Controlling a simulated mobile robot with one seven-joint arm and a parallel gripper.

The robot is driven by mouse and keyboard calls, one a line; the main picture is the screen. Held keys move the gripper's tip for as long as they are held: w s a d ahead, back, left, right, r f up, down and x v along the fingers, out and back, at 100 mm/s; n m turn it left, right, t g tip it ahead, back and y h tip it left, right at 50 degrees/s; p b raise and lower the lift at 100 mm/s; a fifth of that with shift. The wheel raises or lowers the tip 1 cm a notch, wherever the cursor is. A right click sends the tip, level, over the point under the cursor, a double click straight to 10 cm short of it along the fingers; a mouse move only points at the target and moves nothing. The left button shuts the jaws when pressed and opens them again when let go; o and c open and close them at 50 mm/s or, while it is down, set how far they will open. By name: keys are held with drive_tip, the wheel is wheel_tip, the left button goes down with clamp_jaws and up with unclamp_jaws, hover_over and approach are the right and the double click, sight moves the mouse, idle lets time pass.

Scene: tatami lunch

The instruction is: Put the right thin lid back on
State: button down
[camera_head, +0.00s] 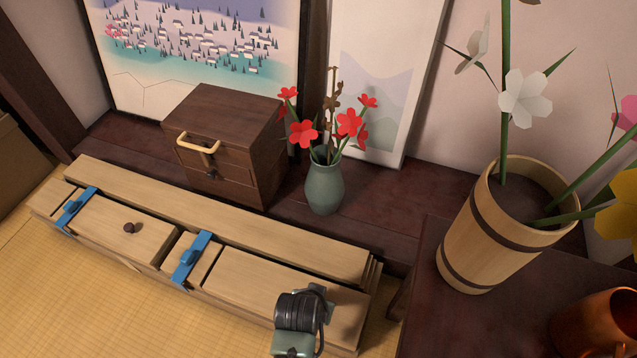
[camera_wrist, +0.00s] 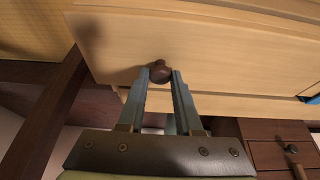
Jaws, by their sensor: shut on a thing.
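A long pale wooden box (camera_head: 210,215) lies on the floor along the dark ledge. Its right thin lid (camera_head: 245,284) is a plain pale board at the box's right end. My gripper (camera_head: 300,312) is over this lid in the head view and hides its knob there. In the wrist view my gripper (camera_wrist: 160,75) is shut on the small dark round knob (camera_wrist: 160,70) of the lid (camera_wrist: 190,45). The lid looks level with the box top; whether it rests or hangs slightly above, I cannot tell. The left thin lid (camera_head: 105,222) has a similar dark knob (camera_head: 130,228).
Two blue clasps (camera_head: 75,208) (camera_head: 190,258) cross the box. A small drawer chest (camera_head: 225,140) and a green vase (camera_head: 325,187) with red flowers stand behind it. A wooden bucket (camera_head: 500,225) and a copper vessel (camera_head: 595,325) are at right. Tatami (camera_head: 60,300) is clear at front left.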

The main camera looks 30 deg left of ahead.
drive_tip(key=shift+f, duration=0.1)
idle(0.8)
drive_tip(key=c, duration=0.5)
unclamp_jaws()
drive_tip(key=shift+p, duration=0.3)
drive_tip(key=p+v, duration=0.9)
drive_tip(key=v, duration=0.4)
